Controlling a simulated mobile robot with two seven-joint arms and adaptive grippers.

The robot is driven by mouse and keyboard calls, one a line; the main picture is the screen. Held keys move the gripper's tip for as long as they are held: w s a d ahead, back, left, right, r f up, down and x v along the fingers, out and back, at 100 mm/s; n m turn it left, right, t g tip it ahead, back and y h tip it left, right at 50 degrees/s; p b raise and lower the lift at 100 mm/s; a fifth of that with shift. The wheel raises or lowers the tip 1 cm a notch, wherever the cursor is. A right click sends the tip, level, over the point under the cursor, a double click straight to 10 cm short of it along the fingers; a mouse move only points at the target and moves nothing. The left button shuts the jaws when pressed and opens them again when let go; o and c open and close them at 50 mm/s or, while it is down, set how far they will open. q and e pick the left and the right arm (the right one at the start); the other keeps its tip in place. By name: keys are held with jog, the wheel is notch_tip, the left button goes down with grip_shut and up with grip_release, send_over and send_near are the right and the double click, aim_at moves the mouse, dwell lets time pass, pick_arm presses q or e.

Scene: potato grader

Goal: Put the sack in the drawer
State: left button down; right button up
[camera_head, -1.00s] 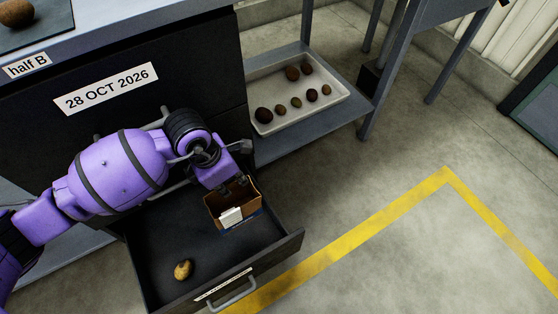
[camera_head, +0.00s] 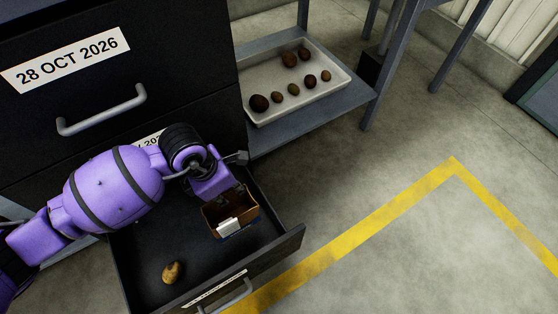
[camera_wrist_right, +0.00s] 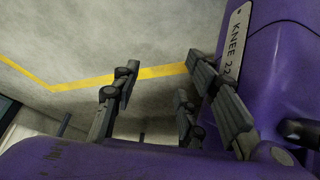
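The sack (camera_head: 230,213) is a small brown, open-topped bag with a white label on its front. It is inside the open black drawer (camera_head: 140,270), near the drawer's right back part; whether it touches the floor of the drawer is hard to tell. My left gripper (camera_head: 228,193) reaches down from behind with its dark fingers at the sack's upper rim and appears shut on it. The fingertips are partly hidden by the sack. My right gripper (camera_wrist_right: 162,68) shows in the right wrist view with its fingers wide apart and nothing between them.
A potato (camera_head: 172,272) lies in the drawer near its front left. A closed drawer with a handle (camera_head: 100,112) is above. A pale tray (camera_head: 330,92) with several potatoes stands on a low shelf to the right. Yellow-marked floor (camera_head: 400,200) is clear.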

aim_at(237, 208)
pick_arm(q)
jog(key=x, duration=0.1)
jog(key=b+x, duration=0.2)
jog(key=shift+s+a+f, duration=0.15)
jog(key=shift+s+a, duration=0.05)
jog(key=shift+s, duration=0.05)
jog(key=shift+b+x, duration=0.55)
jog(key=shift+x, duration=0.2)
notch_tip(237, 208, down, 2)
jog(key=shift+a+f+b, duration=0.2)
jog(key=shift+b, duration=0.4)
jog(key=shift+b+x, duration=0.5)
jog(key=shift+x, duration=0.5)
jog(key=shift+s+a+f, duration=0.1)
jog(key=shift+s+f, duration=0.05)
jog(key=shift+f, duration=0.2)
pick_arm(e)
jog(key=shift+n, duration=0.4)
jog(key=x, duration=0.3)
jog(key=s+x, duration=0.1)
jog(key=x, duration=0.1)
jog(key=shift+w+d+f, duration=0.1)
jog(key=shift+d+f, duration=0.2)
pick_arm(q)
jog(key=c, duration=2)
grip_release()
jog(key=shift+o, duration=0.7)
pick_arm(e)
jog(key=shift+s, duration=0.3)
